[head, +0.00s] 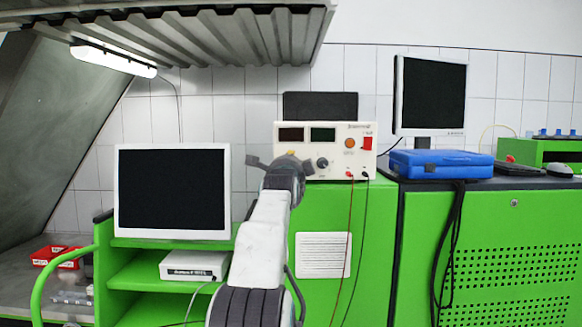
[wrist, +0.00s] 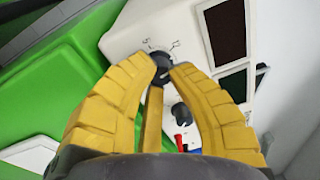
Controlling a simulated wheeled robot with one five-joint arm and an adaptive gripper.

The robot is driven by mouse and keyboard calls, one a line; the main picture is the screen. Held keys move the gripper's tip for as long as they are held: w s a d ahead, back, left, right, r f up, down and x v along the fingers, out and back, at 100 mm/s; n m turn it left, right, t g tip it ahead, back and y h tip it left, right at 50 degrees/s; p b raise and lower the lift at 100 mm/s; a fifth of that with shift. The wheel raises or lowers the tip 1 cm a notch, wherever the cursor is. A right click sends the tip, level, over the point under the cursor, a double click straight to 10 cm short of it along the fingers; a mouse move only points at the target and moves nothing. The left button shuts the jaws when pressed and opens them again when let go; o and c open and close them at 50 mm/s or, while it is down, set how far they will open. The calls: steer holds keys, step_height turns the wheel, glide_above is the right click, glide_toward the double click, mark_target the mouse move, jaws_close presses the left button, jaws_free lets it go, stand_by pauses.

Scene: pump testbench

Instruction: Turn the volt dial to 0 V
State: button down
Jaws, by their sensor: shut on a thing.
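The white power supply (head: 360,135) stands on the green cabinet and carries two dark displays and dials. My gripper (wrist: 162,72) has its two yellow fingers closed around a dark round dial (wrist: 161,59) on the panel, with printed scale marks beside it. The fingers partly cover this dial, and I cannot read its setting. A second dark dial (wrist: 181,114) sits free beside the fingers; it also shows in the head view (head: 322,163). In the head view my gripper (head: 308,167) is at the panel's lower left, and my wrist hides the held dial.
A red switch (head: 367,143) and an orange button (head: 350,143) are on the panel's right. Red and black leads (head: 350,215) hang from its sockets. A monitor (head: 172,192) stands left of my arm; a blue case (head: 440,163) lies right of the supply.

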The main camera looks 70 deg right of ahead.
steer(key=shift+a+r, duration=0.1)
steer(key=shift+r, duration=0.15)
steer(key=c, duration=1.5)
jaws_free()
steer(key=shift+w, duration=0.1)
steer(key=shift+c, duration=0.2)
steer(key=o, duration=0.5)
steer(key=shift+f, duration=0.2)
steer(key=shift+v, duration=5.9)
steer(key=shift+f, duration=0.15)
